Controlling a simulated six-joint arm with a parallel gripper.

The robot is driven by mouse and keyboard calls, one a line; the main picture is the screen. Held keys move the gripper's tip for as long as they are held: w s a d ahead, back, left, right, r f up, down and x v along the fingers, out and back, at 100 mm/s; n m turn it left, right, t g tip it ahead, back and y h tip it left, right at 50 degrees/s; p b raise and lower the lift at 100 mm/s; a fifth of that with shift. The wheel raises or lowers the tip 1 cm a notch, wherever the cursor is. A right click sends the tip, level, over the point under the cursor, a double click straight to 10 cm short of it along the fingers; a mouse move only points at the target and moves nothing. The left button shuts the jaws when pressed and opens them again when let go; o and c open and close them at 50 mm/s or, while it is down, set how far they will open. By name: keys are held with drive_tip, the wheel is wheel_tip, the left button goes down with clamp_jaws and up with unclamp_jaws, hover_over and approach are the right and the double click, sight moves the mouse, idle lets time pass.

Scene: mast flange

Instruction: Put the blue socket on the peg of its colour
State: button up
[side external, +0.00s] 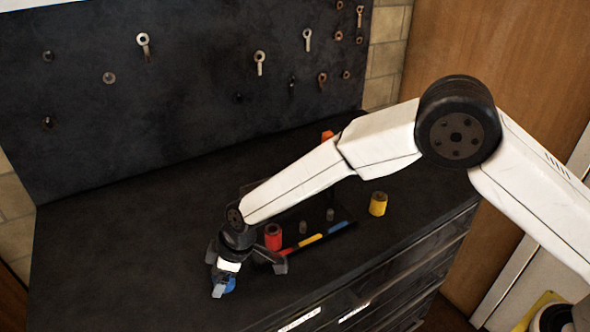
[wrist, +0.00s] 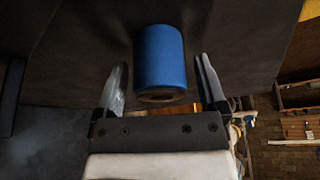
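The blue socket (wrist: 160,55) stands between the two fingers of my gripper (wrist: 162,88) in the wrist view, with a gap on each side. In the side view my gripper (side external: 248,277) is low over the bench front, fingers spread, and partly hides the blue socket (side external: 230,284). The rack has a red strip (side external: 288,250), a yellow strip (side external: 311,240) and a blue strip (side external: 338,226). A bare grey peg (side external: 330,214) stands behind the blue strip, and another (side external: 302,227) behind the yellow one. A red socket (side external: 273,237) stands behind the red strip; no peg shows there.
A yellow socket (side external: 378,204) stands on the bench (side external: 120,255) right of the rack. An orange object (side external: 327,136) is partly hidden behind my arm. A dark pegboard (side external: 190,85) with hanging tools rises at the back. The bench left of my gripper is clear.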

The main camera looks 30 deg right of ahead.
clamp_jaws()
drive_tip(key=shift+r, duration=0.2)
drive_tip(key=shift+r, duration=0.6)
drive_tip(key=s+d+r, duration=0.7)
drive_tip(key=s+r, duration=0.4)
drive_tip(key=s, duration=0.1)
drive_tip(key=shift+d+r, duration=0.2)
drive_tip(key=shift+r, duration=0.05)
drive_tip(key=shift+w, duration=0.15)
